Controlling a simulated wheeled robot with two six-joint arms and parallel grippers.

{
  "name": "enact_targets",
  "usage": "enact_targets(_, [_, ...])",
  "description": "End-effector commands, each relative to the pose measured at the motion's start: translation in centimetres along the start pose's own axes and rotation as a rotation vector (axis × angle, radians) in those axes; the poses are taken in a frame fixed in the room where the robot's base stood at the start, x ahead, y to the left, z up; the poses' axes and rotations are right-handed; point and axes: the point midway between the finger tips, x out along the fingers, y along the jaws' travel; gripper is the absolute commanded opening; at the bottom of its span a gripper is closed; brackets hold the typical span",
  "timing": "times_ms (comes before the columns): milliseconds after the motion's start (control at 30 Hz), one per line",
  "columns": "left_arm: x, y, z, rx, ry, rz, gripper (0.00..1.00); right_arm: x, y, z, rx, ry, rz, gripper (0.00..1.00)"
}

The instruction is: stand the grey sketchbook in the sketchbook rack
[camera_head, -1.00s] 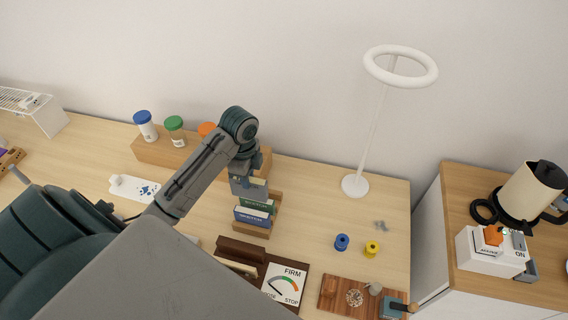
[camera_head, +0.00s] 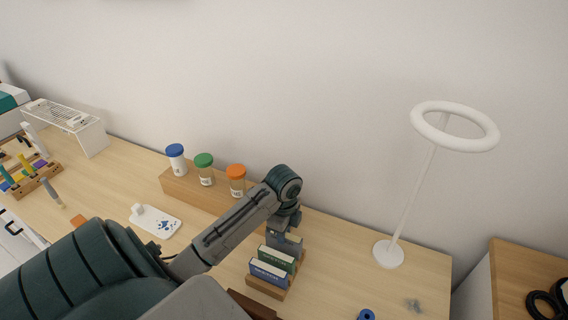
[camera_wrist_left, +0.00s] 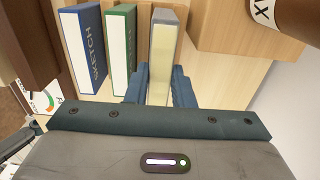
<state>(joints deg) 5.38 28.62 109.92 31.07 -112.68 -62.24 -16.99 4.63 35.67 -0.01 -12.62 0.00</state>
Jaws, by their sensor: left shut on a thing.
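My left gripper (camera_head: 286,226) is shut on the grey sketchbook (camera_wrist_left: 163,55). In the left wrist view the book stands between the two fingers, its pale pages facing the camera. It is upright, in line with a green sketchbook (camera_wrist_left: 119,50) and a blue sketchbook (camera_wrist_left: 82,50), with a narrow gap to the green one. In the head view the wooden sketchbook rack (camera_head: 266,289) holds the blue (camera_head: 268,273) and green (camera_head: 277,259) books; the gripper is at its far end. I cannot tell whether the grey book's lower edge touches the rack. My right gripper is not in view.
A wooden block with blue-, green- and orange-lidded jars (camera_head: 236,180) stands behind the rack, close to my arm. A ring lamp (camera_head: 389,254) stands at right. The desk between rack and lamp is clear.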

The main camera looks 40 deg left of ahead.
Motion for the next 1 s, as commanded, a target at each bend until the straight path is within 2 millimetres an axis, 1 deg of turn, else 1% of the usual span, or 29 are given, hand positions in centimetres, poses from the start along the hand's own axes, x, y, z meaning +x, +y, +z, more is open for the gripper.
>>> enact_targets(100, [1.8, 0.1, -0.1, -0.001, 0.002, 0.005, 0.03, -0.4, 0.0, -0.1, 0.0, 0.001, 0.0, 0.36])
enact_targets(200, [2.7, 0.1, 0.0, -0.001, 0.001, 0.002, 0.03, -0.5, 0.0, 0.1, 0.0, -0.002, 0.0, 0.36])
enact_targets(500, [3.0, 0.1, 0.0, 0.0, 0.0, 0.002, 0.03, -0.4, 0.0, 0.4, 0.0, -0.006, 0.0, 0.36])
enact_targets(533, [3.0, 0.1, 0.0, 0.0, 0.0, 0.002, 0.23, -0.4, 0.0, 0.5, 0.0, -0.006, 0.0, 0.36])
enact_targets(633, [3.0, 0.1, 0.0, 0.0, 0.0, 0.002, 0.43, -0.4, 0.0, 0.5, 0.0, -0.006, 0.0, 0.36])
enact_targets(900, [2.9, 0.1, 0.0, 0.0, 0.0, 0.001, 0.43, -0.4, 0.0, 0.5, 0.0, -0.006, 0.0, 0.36])
enact_targets(1000, [2.5, 0.0, 0.0, 0.0, 0.0, -0.001, 0.43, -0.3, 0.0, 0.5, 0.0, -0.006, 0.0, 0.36])
